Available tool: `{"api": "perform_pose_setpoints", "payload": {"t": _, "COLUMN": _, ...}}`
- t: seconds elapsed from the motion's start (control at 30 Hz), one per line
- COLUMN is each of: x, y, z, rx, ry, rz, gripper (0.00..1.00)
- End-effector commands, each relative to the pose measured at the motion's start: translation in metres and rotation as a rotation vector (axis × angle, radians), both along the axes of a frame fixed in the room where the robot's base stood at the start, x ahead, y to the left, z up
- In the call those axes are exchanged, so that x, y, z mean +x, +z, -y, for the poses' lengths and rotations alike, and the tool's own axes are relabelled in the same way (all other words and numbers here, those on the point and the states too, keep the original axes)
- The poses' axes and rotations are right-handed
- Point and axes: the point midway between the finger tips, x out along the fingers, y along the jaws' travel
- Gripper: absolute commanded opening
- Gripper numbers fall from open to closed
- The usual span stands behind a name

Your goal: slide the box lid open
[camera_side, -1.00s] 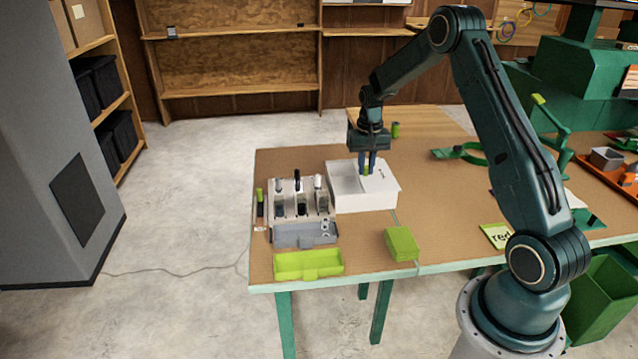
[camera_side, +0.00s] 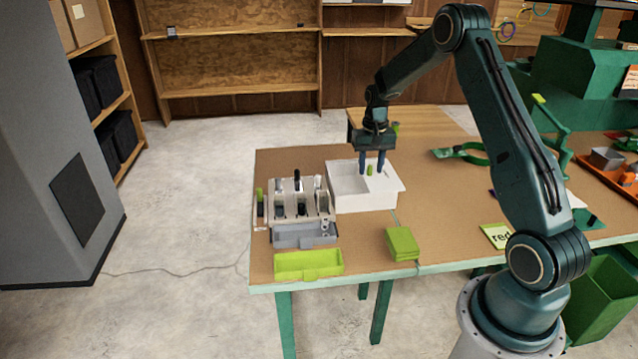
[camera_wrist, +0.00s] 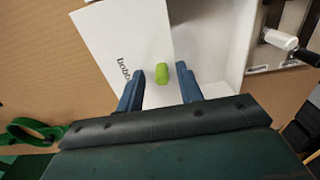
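The white box (camera_side: 350,201) stands on the table, with its left part open and its inside showing. Its white lid (camera_side: 387,183) covers the right part and juts slightly past the box's right side. A green knob (camera_side: 369,170) stands on the lid; it also shows in the wrist view (camera_wrist: 162,73), near the lid's edge. My gripper (camera_side: 371,170) is open above the lid. Its blue fingers (camera_wrist: 160,88) are on either side of the knob with a gap on both sides. The lid (camera_wrist: 125,45) carries partly hidden printed lettering.
Left of the box is a holder (camera_side: 290,205) with several upright tools. In front are a grey tray (camera_side: 303,236), a lime tray (camera_side: 308,264) and a lime box (camera_side: 402,244). Green pliers-like handles (camera_side: 470,152) lie to the right.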

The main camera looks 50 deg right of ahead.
Motion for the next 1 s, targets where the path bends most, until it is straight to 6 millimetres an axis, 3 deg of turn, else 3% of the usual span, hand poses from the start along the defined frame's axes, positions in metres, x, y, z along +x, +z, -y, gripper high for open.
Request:
{"api": "perform_pose_setpoints", "payload": {"t": 0.27, "x": 0.0, "y": 0.011, "z": 0.0, "rx": 0.0, "ry": 0.001, "rz": 0.001, "gripper": 0.36}}
{"api": "perform_pose_setpoints", "payload": {"t": 0.8, "x": 0.0, "y": 0.055, "z": -0.001, "rx": 0.001, "ry": 0.002, "rz": 0.001, "gripper": 0.36}}
{"api": "perform_pose_setpoints", "payload": {"t": 1.0, "x": 0.0, "y": 0.06, "z": -0.001, "rx": 0.001, "ry": 0.001, "rz": -0.001, "gripper": 0.36}}
